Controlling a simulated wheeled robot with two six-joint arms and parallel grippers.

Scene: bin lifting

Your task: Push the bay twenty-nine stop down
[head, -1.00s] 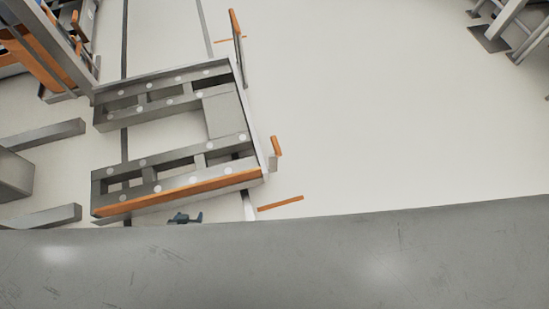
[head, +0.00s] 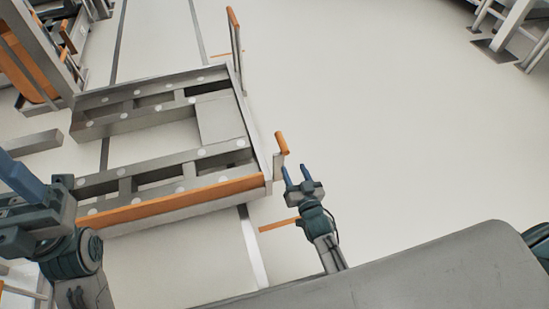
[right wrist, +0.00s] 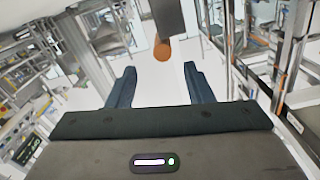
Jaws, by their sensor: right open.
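An upright stop with an orange end (head: 281,143) stands at the near right corner of the metal roller bay in the head view. In the right wrist view a grey bar with a round orange end (right wrist: 162,50) shows ahead, between the fingers in the picture. My right gripper (head: 296,172) is open and empty, just below and right of the stop in the head view, apart from it. My left gripper (head: 20,178) is at the left edge, partly cut off; its jaw opening is unclear. No bay number is legible.
The roller bay (head: 175,212) has an orange near edge. A taller orange-topped post (head: 233,18) stands at its far right corner. An orange floor strip (head: 278,225) lies near my right arm. The pale floor to the right is clear; metal legs stand at top right.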

